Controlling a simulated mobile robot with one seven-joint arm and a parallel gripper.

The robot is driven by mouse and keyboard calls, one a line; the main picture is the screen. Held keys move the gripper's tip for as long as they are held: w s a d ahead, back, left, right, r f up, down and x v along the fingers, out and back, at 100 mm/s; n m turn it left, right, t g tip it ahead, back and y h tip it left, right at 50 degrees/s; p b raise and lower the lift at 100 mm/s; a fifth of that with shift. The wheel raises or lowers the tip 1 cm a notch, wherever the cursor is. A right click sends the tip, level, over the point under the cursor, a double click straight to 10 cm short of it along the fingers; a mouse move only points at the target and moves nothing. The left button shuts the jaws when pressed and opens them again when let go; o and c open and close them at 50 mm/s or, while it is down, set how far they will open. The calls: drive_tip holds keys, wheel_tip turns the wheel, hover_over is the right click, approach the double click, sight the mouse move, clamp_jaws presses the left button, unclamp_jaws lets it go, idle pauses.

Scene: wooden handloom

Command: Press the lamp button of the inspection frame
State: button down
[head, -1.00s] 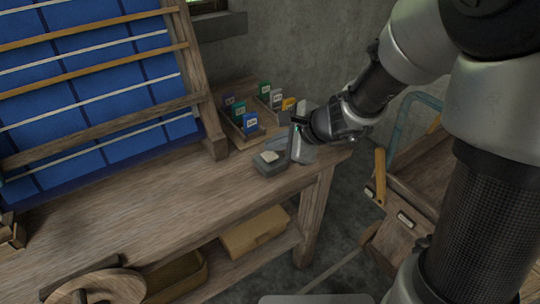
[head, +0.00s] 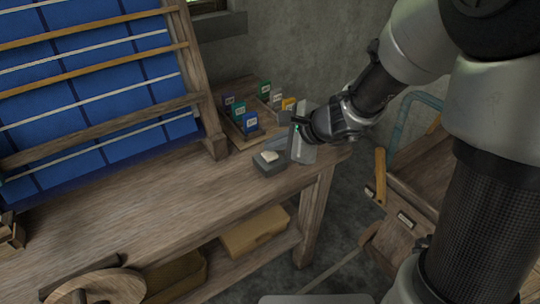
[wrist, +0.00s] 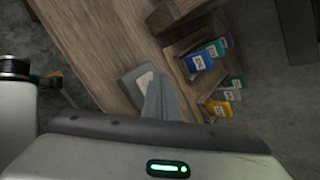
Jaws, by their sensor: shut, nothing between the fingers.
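A small dark grey box with a cream pad on top (head: 269,157) sits on the bench near its right end. It looks like the lamp button, but I cannot be sure. In the wrist view the box (wrist: 143,78) is just ahead of my fingers. The large slanted wooden frame with blue cloth and pale rods (head: 90,75) stands at the left. My gripper (head: 276,143) is shut and empty, its grey fingers beside the box's far side in the head view. In the wrist view the fingertips (wrist: 158,82) overlap the box's edge; contact cannot be told.
A wooden rack (head: 240,137) with several coloured labelled cards stands close behind the box. A wooden box (head: 255,232) lies on the shelf below. A wooden cart (head: 415,205) stands at the right.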

sight(274, 156)
drive_tip(key=shift+f+b, duration=0.4)
drive_tip(key=shift+b, duration=0.05)
drive_tip(key=shift+f, duration=0.25)
idle(0.4)
drive_tip(key=shift+r+p, duration=0.3)
drive_tip(key=shift+r, duration=0.45)
wheel_tip(274, 156, up, 6)
drive_tip(key=p, duration=0.5)
